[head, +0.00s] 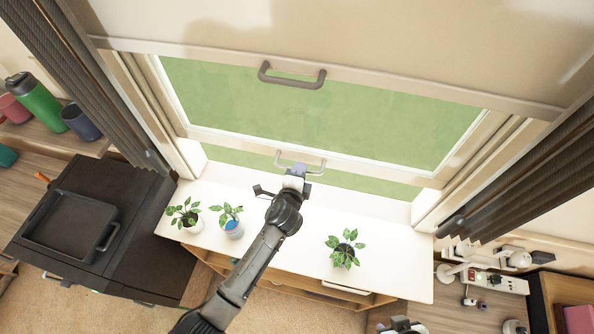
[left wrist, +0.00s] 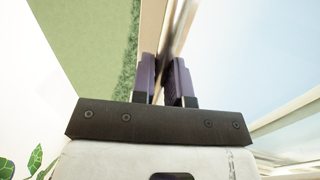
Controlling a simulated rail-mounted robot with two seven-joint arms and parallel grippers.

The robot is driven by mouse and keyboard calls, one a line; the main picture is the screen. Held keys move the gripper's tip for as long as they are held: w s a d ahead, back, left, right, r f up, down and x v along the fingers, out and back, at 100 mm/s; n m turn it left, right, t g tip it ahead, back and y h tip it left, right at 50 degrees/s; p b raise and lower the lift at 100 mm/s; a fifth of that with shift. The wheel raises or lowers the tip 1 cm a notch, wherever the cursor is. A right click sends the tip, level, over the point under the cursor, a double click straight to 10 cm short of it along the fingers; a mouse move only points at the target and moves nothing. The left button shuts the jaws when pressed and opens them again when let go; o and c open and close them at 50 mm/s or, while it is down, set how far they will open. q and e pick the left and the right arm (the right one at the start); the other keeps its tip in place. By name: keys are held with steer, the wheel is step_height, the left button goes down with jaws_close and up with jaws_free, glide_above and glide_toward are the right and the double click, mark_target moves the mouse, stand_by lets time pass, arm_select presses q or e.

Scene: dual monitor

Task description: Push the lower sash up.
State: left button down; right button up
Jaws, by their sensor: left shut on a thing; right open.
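The lower sash (head: 320,158) is a pale frame around a green-looking pane in the head view. A strip of green shows between its bottom rail and the white sill, so it stands partly raised. A pale handle (head: 322,163) is on its bottom rail. My left gripper (head: 296,169) is shut on this handle and hides part of it. In the left wrist view its purple-padded fingers (left wrist: 166,80) close around a thin, blurred bar. Only the top of my right gripper (head: 401,325) shows at the head view's bottom edge, well away from the window.
A cream panel with a dark handle (head: 292,75) spans above the sash. Potted plants (head: 343,249) stand on the white sill top (head: 290,215). Dark slatted blinds (head: 85,75) flank the window. A black cabinet with a tray (head: 72,225) is at left, a power strip (head: 495,282) at right.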

arm_select(q)
steer(key=c, duration=1.1)
jaws_free()
steer(key=shift+s, duration=0.1)
steer(key=b+v, duration=0.1)
steer(key=v, duration=1.2)
steer(key=shift+s+a+b, duration=0.1)
steer(key=shift+s+b, duration=0.2)
steer(key=shift+b, duration=0.1)
